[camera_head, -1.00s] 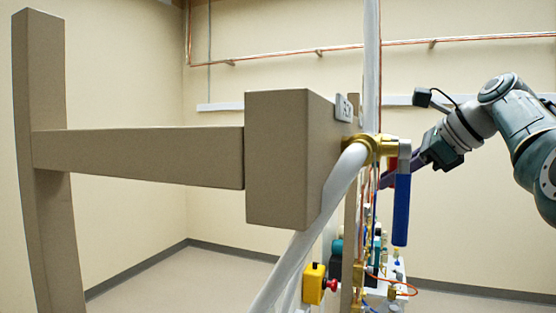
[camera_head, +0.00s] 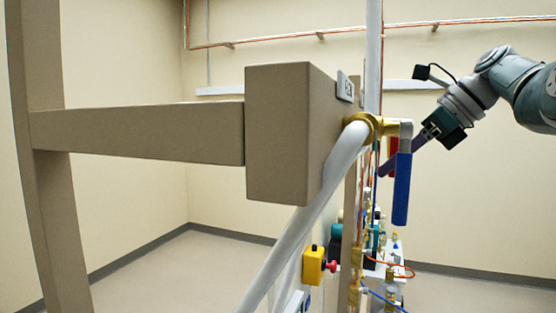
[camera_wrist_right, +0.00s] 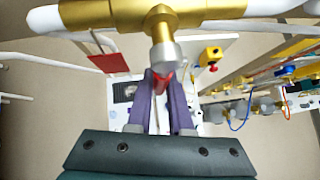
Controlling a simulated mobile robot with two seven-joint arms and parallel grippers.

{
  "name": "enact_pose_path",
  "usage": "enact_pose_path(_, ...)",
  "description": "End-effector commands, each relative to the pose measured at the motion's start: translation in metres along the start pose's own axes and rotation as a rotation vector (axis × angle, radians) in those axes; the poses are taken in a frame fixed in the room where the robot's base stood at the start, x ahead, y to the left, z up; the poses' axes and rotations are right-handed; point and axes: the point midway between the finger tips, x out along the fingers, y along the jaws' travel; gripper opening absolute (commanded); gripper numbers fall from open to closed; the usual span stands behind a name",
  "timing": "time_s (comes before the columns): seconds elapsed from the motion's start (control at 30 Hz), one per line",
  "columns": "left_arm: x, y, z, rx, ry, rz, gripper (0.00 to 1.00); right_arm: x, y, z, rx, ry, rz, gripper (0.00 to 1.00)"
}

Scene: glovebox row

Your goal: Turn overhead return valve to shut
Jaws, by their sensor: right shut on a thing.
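In the head view a brass valve (camera_head: 366,125) sits on a white pipe beside the beam's end. Its lever with a blue sleeve (camera_head: 402,190) hangs straight down. My right gripper (camera_head: 387,171) is behind that lever, its purple fingers partly hidden by it. In the right wrist view a brass valve body (camera_wrist_right: 155,14) with a grey stem hub (camera_wrist_right: 164,53) is just ahead. My left gripper is not in view.
A thick brown beam (camera_head: 140,130) and its end block (camera_head: 285,132) fill the left and centre. A yellow box with a red button (camera_head: 314,265) and several small fittings are below. A red tag (camera_wrist_right: 108,63) is left of the valve. The right-hand wall side looks open.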

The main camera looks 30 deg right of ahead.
Motion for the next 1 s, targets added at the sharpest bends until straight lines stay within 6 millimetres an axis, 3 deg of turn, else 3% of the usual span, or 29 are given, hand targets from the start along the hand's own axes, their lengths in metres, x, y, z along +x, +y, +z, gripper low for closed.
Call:
enact_pose_path(0.23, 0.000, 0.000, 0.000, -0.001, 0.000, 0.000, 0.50, 0.002, 0.002, -0.001, 0.002, 0.003, 0.009, 0.00)
enact_pose_path(0.27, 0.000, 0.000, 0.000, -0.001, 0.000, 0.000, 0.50, 0.002, 0.002, -0.001, 0.002, 0.003, 0.010, 0.22)
enact_pose_path(0.5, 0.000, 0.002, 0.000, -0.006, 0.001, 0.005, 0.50, 0.001, 0.002, 0.000, 0.001, 0.001, 0.006, 0.48)
enact_pose_path(0.8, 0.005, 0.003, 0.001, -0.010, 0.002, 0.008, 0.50, -0.002, 0.000, -0.001, -0.001, -0.002, 0.001, 0.48)
enact_pose_path(1.0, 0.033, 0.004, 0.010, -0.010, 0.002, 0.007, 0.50, -0.032, -0.001, -0.004, -0.002, -0.006, -0.003, 0.48)
